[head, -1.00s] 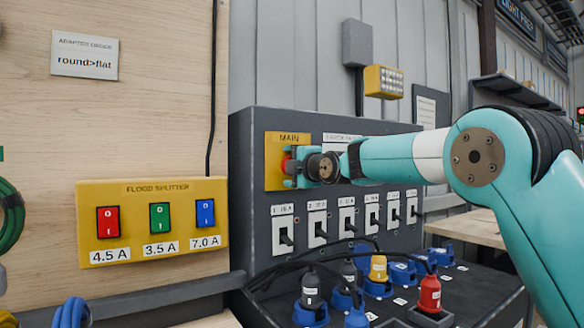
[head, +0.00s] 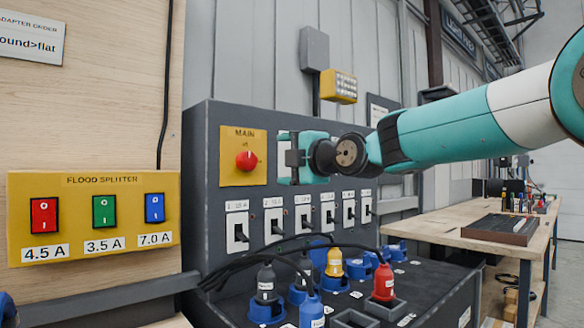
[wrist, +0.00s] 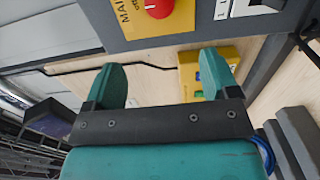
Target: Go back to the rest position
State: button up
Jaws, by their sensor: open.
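My gripper (head: 291,158) is in front of the dark grey distribution panel (head: 200,150), just right of the red MAIN knob (head: 247,160) on its yellow plate. In the wrist view its two teal fingers (wrist: 165,85) stand wide apart with nothing between them. The red knob (wrist: 158,8) shows at the top of the wrist view, beyond the fingers and apart from them. My teal and white arm reaches in from the right in the head view. The gripper covers part of a white label on the panel.
A row of several breaker switches (head: 273,226) lies below the gripper. Plugs and blue sockets with black cables stand on the sloped deck (head: 430,295). The yellow flood splitter box (head: 95,260) is at left. A wooden workbench (head: 425,228) stands at right.

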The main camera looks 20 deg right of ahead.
jog(key=shift+s+d, duration=0.2)
jog(key=shift+s, duration=0.5)
jog(key=s+a+f+m+g, duration=0.4)
jog(key=s+f, duration=0.2)
jog(key=f, duration=0.3)
jog(key=s+a+f+m+g, duration=0.3)
jog(key=s+a+f+g, duration=0.2)
jog(key=s+f, duration=0.25)
jog(key=s+f+m+g+h, duration=0.1)
jog(key=s+f+m+g, duration=0.3)
jog(key=s+f, duration=0.4)
jog(key=s+f+m+g, duration=0.3)
jog(key=s+f+g, duration=0.15)
jog(key=s, duration=0.65)
notch_tip(320, 180, up, 12)
jog(key=p, duration=1.3)
jog(key=shift+s+m, duration=0.4)
